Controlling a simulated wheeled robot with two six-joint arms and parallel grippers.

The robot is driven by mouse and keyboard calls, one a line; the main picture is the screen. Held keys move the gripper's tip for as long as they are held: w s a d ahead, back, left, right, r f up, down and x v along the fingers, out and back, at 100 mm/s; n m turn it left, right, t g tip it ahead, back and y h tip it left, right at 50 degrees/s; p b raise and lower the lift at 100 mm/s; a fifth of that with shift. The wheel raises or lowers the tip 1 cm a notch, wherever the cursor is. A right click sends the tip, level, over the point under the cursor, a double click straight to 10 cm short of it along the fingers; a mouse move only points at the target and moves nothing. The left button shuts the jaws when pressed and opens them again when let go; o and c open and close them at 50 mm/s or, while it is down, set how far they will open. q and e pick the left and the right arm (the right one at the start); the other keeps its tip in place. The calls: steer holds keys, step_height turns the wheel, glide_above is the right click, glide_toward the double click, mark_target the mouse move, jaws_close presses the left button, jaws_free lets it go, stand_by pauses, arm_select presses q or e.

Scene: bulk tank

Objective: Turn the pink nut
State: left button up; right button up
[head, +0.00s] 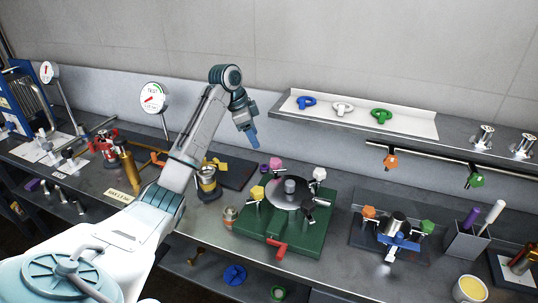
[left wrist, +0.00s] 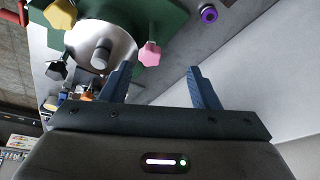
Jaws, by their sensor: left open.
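The pink nut (head: 275,164) is a star-shaped knob at the back edge of a round metal lid on a green base (head: 317,232). It also shows in the left wrist view (left wrist: 150,54), just beyond the left finger. My left gripper (head: 250,136) is above and behind the nut in the head view, apart from it. In the left wrist view my left gripper (left wrist: 162,88) has its blue fingers spread with nothing between them. A yellow nut (head: 257,193), a white nut (head: 319,174) and a black one (head: 308,205) sit around the same lid. My right gripper is not in view.
A red handle (head: 280,248) sticks out at the base's front. A shelf (head: 350,118) with blue, white and green rings overhangs the bench at the back right. A dark block with orange and green knobs (head: 398,262) stands right of the base. A purple ring (left wrist: 208,14) lies behind.

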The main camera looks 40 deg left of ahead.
mark_target(275, 160)
arm_select(q)
steer(key=shift+h, duration=0.4)
steer(key=w+d+f+p, duration=0.1)
steer(key=f, duration=0.1)
steer(key=w+d+f+p, duration=0.1)
steer(key=d+f, duration=0.1)
steer(key=f, duration=0.1)
steer(key=w+d+f+p, duration=0.1)
steer(key=d+f, duration=0.1)
steer(key=shift+w+f, duration=0.1)
steer(key=shift+f, duration=0.15)
steer(key=shift+x, duration=0.8)
